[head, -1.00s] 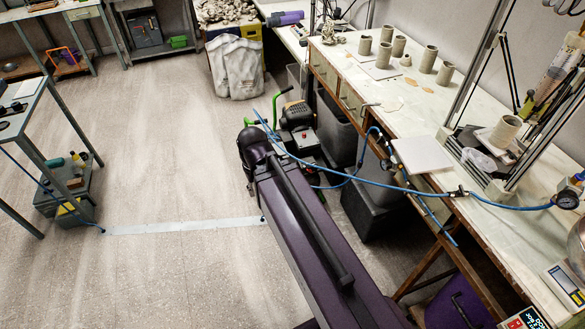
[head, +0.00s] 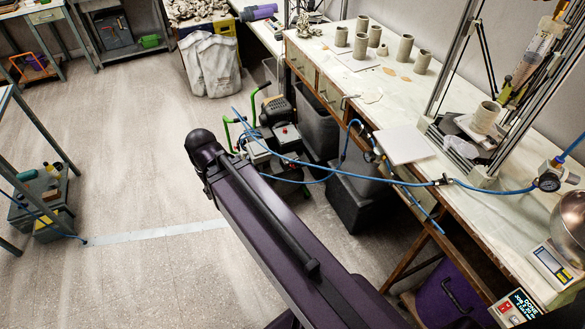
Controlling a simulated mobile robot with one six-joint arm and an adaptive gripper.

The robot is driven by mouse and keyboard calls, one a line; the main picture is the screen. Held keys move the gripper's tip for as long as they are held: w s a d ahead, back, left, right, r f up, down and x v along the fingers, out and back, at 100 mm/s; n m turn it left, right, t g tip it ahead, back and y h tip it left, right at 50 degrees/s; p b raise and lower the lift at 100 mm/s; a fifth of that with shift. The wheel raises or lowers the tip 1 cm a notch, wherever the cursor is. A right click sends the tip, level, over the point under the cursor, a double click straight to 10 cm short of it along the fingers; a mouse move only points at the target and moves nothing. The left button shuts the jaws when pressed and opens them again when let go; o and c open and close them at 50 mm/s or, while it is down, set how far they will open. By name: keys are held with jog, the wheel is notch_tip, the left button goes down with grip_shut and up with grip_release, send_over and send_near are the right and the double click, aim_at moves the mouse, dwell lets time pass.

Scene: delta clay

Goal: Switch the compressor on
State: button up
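The compressor (head: 268,140) stands on the floor beside the workbench, in the middle of the head view. It has green handles, a dark motor on top and a small red part (head: 285,130) on a grey box. Whether that red part is a switch, and how it is set, is too small to tell. A blue hose (head: 330,166) runs from the compressor to the bench. My gripper is not visible.
The workbench (head: 400,110) on the right carries clay cups, a white board (head: 404,144), a pressure gauge (head: 548,181) and a scale (head: 550,262). Dark bins (head: 355,200) stand under it. The blue hose hangs across the space by the compressor.

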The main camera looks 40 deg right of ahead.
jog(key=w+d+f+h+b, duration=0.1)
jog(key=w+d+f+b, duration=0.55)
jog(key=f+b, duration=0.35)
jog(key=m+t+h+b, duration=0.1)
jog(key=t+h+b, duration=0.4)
jog(key=b, duration=3.4)
send_near(292, 166)
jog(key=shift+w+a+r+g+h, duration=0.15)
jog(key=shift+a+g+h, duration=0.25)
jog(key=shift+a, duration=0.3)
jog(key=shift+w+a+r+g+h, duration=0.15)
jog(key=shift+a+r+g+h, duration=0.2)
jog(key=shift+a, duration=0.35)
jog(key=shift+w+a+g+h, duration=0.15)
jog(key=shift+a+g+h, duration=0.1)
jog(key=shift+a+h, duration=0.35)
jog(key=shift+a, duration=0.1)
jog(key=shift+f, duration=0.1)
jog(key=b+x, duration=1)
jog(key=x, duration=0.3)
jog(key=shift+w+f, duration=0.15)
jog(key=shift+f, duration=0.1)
